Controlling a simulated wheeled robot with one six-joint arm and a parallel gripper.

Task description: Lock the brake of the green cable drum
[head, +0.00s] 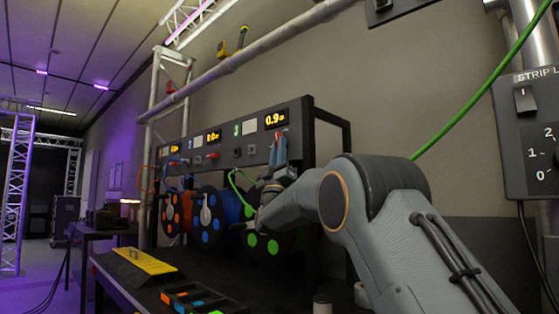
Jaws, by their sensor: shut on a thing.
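The green cable drum (262,246) is the rightmost of three drums under a dark panel (232,128). It is black with green dots, and my wrist and forearm partly cover it. Green cable (236,183) loops above it. My gripper (280,137) points up at the panel's right section, below a display reading about 0.9. It is shut on a small red brake lever (281,131), most of which the fingers hide. I cannot tell the lever's exact position.
An orange-dotted drum (172,214) and a blue-dotted drum (207,222) stand to the left. A yellow ramp-shaped piece (146,261) and a compartment tray (190,299) lie on the dark bench. A strip-light switch box (530,135) is at the right.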

